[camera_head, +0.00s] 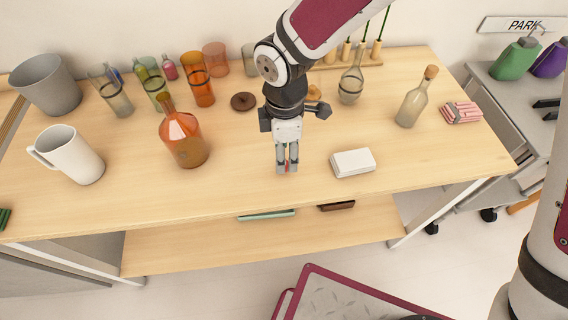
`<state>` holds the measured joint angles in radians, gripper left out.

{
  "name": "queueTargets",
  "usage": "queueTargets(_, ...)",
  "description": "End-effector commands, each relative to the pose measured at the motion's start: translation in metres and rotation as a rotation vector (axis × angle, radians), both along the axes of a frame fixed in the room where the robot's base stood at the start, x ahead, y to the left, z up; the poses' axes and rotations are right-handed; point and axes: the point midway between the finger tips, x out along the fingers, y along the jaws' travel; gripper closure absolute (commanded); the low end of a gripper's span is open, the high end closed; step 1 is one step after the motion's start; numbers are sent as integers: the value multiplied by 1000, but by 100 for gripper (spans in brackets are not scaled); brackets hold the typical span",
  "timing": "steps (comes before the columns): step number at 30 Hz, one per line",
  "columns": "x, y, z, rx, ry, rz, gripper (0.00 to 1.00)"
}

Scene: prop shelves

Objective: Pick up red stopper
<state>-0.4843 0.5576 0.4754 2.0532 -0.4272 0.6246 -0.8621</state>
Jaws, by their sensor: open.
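My gripper (287,168) points down over the middle of the wooden table (240,192), close to its top. A small bit of red (288,168) shows between the fingertips, which fits the red stopper. The fingers hide most of it, so its shape cannot be seen. The fingers stand slightly apart on either side of the red bit. I cannot tell whether they touch it.
A white box (353,163) lies right of my gripper. An orange bottle (183,138) and a white mug (70,155) stand to the left. A corked bottle (412,103) stands to the right. Several glasses line the back. The table's front strip is clear.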

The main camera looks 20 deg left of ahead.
Motion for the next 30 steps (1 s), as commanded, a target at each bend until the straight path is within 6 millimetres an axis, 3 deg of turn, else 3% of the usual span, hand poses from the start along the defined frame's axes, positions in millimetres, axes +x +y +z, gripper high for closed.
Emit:
queueTargets(9, -4, 1, -42, -2, 3, 1, 54)
queueTargets(18, -3, 0, -46, -1, 1, -1, 54)
queueTargets(24, -3, 0, -46, -1, 1, -1, 87)
queueTargets(30, -3, 1, -46, -1, 1, -1, 88)
